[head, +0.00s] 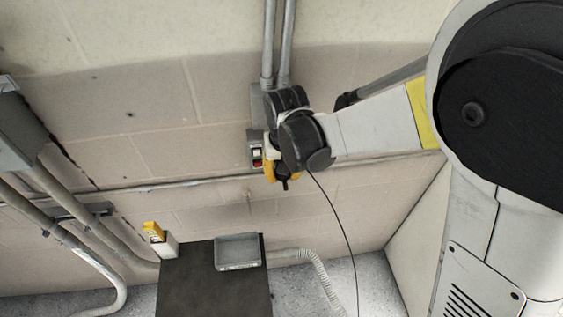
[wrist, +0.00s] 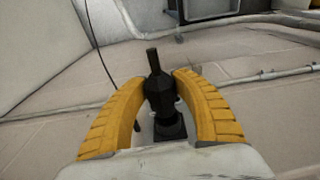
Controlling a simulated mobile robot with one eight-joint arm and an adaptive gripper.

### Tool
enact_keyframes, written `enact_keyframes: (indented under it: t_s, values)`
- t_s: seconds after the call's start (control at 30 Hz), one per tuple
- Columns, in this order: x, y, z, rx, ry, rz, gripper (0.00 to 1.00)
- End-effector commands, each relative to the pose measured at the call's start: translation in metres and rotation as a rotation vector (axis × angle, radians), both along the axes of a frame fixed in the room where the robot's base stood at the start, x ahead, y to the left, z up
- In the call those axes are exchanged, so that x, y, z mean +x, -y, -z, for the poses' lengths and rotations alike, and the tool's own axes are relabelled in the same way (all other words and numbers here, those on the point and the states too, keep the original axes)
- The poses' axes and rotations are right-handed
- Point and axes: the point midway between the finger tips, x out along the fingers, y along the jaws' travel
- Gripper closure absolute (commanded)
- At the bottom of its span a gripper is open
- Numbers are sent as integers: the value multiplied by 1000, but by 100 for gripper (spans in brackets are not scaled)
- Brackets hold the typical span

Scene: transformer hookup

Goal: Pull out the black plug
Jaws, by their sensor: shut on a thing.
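The black plug (wrist: 158,92) stands between the two yellow fingers of my gripper (wrist: 160,85) in the wrist view, and the fingers are shut on it. Its narrow stem points up in that view. A dark square block shows below it, close to the gripper's pale body. In the head view my gripper (head: 283,174) is at the wall, just right of and below a small grey outlet box (head: 254,138) with a red part. The plug is mostly hidden there by the gripper and wrist. I cannot tell whether it sits in a socket.
A thin black cable (head: 345,235) hangs from near my wrist to the floor. A dark table (head: 205,290) below carries a grey box (head: 238,251) and a yellow-and-white item (head: 160,240). Conduits (head: 115,190) run along the wall. The wall right of the table is mostly clear.

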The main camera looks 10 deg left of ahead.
Motion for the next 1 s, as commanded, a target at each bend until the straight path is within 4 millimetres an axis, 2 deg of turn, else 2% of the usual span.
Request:
enact_keyframes:
  t_s: [0.37, 0.8, 1.0]
  values:
    - [-4, 1, 0, 0, 0, 0, 100]
    - [-40, 10, 0, 0, 0, -1, 100]
    - [-49, 13, 0, 0, 0, 0, 100]
